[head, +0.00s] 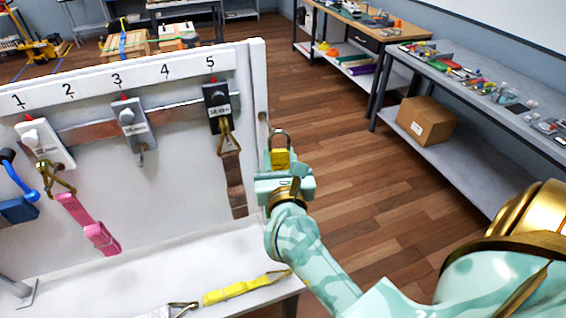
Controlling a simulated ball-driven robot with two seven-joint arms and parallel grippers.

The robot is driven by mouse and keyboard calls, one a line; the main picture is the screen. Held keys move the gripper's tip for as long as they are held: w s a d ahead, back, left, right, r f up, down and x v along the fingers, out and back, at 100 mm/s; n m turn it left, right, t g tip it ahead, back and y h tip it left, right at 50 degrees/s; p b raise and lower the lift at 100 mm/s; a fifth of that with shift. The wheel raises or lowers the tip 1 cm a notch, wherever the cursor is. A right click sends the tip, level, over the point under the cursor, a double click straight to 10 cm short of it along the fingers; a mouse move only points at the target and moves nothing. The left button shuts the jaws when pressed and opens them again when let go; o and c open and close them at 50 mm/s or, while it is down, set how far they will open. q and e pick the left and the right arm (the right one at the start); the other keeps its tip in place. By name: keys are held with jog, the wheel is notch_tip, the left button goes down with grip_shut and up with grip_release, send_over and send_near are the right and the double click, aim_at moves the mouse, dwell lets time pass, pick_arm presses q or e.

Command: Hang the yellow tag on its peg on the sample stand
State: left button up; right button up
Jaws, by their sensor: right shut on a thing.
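The yellow tag (280,158) has a grey loop at its top and looks like a small padlock. My right gripper (283,178) is shut on its lower part and holds it upright, just right of the white board's right edge. The white numbered board (180,185) stands at the left. No clearly marked peg for the tag shows. My left gripper is out of view.
On the board, a pink strap (88,222) and a brown strap (233,182) hang from hooks; a blue strap (18,208) shows at far left. A yellow strap (240,288) lies on the white ledge below. A bench (470,170) with a cardboard box (425,121) stands right; open floor lies between.

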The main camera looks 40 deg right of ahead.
jog(key=shift+w+d+f, duration=0.1)
jog(key=shift+w+d, duration=0.1)
jog(key=shift+w, duration=0.55)
jog(key=shift+w+d, duration=0.15)
jog(key=shift+w, duration=0.6)
jog(key=shift+w+d+f+b, duration=0.15)
jog(key=shift+w+f+b, duration=0.15)
jog(key=shift+w, duration=0.25)
jog(key=shift+w+d+f+b, duration=0.1)
jog(key=shift+w+f+b, duration=0.15)
jog(key=shift+w, duration=0.25)
jog(key=shift+w+d+f+b, duration=0.2)
jog(key=shift+w+b, duration=0.1)
jog(key=shift+w, duration=0.25)
jog(key=o, duration=1.1)
jog(key=shift+a, duration=0.1)
jog(key=shift+c, duration=0.2)
